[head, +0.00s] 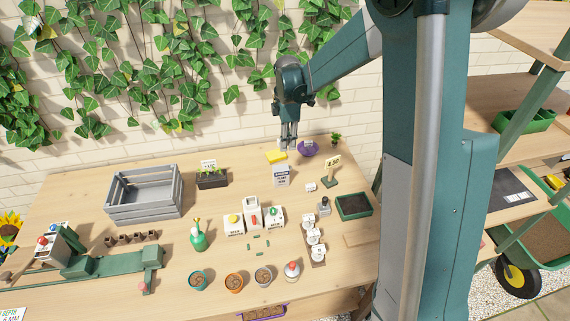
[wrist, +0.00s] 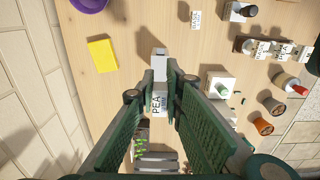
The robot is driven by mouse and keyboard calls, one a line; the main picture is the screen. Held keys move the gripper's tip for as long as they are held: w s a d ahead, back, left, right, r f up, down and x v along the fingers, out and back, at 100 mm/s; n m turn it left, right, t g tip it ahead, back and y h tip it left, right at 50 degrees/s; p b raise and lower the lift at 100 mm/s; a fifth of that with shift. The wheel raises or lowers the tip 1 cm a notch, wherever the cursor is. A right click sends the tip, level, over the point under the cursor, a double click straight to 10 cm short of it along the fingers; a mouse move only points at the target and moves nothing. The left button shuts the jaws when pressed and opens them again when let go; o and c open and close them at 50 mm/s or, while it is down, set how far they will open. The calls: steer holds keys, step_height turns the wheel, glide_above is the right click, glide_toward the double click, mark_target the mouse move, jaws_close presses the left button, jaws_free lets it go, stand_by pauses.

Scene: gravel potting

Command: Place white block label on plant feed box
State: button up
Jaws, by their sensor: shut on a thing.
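The plant feed box (head: 281,177), white with dark lettering, stands upright on the table in the head view. My gripper (head: 288,148) points down above and behind it in that view, apart from its top. In the wrist view my gripper (wrist: 160,75) is shut on a small white block label (wrist: 158,101) with dark letters that seem to read "PEA". The label is too small to make out between the fingers in the head view. The box is mostly hidden by the fingers in the wrist view.
A yellow block (head: 276,156) lies behind the box. A purple bowl (head: 308,148) and price sign (head: 331,178) are to the right. A seedling tray (head: 212,179) and grey crate (head: 145,194) are left.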

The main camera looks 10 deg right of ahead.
steer(key=shift+f, duration=2.7)
steer(key=shift+f, duration=0.1)
steer(key=shift+f, duration=1.8)
steer(key=shift+f+b, duration=0.2)
steer(key=shift+b, duration=0.15)
steer(key=o, duration=0.8)
steer(key=shift+c, duration=0.2)
steer(key=shift+r, duration=0.15)
step_height(320, 180, up, 12)
steer(key=shift+r+p, duration=0.1)
steer(key=shift+p, duration=0.35)
